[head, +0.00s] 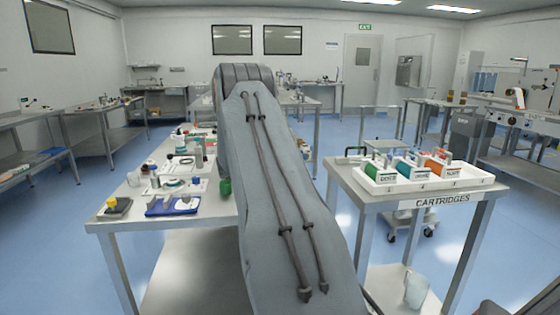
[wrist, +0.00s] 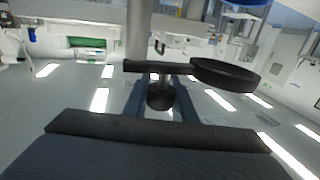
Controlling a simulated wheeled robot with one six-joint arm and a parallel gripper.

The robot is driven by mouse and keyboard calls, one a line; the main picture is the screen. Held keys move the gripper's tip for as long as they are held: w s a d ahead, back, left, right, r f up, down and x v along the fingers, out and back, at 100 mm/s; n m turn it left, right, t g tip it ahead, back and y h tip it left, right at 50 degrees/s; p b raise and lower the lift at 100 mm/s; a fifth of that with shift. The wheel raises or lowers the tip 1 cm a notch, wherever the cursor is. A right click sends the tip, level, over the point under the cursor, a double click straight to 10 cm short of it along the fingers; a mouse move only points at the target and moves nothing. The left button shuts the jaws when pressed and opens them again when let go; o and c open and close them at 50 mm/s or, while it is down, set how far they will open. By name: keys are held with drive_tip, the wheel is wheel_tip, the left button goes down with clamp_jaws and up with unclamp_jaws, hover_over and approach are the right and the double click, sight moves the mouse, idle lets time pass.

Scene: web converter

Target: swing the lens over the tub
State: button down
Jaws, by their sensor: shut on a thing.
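In the wrist view, the dark round lens head (wrist: 225,75) sits at the right end of a short dark bar, seen nearly edge-on. A dark knob (wrist: 160,97) hangs from the bar. My gripper (wrist: 162,88) is shut on this knob, one blue-grey finger on each side. The lens is beside the fingers, to the right. In the head view my grey arm covers the middle and hides the gripper and the lens. I cannot pick out the tub for certain in either view.
A left bench (head: 215,212) carries small items, including a blue tray (head: 172,205), a dark block with a yellow top (head: 115,207) and a green jar (head: 225,187). A right table holds a white cartridge tray (head: 440,182). Blue floor (head: 40,255) is open at left.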

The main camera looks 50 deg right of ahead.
drive_tip(key=shift+s+d+r, duration=0.1)
drive_tip(key=shift+r, duration=0.05)
idle(0.3)
drive_tip(key=c, duration=1.5)
unclamp_jaws()
drive_tip(key=shift+s, duration=0.1)
drive_tip(key=shift+o, duration=0.2)
drive_tip(key=b+v, duration=0.1)
drive_tip(key=v, duration=0.7)
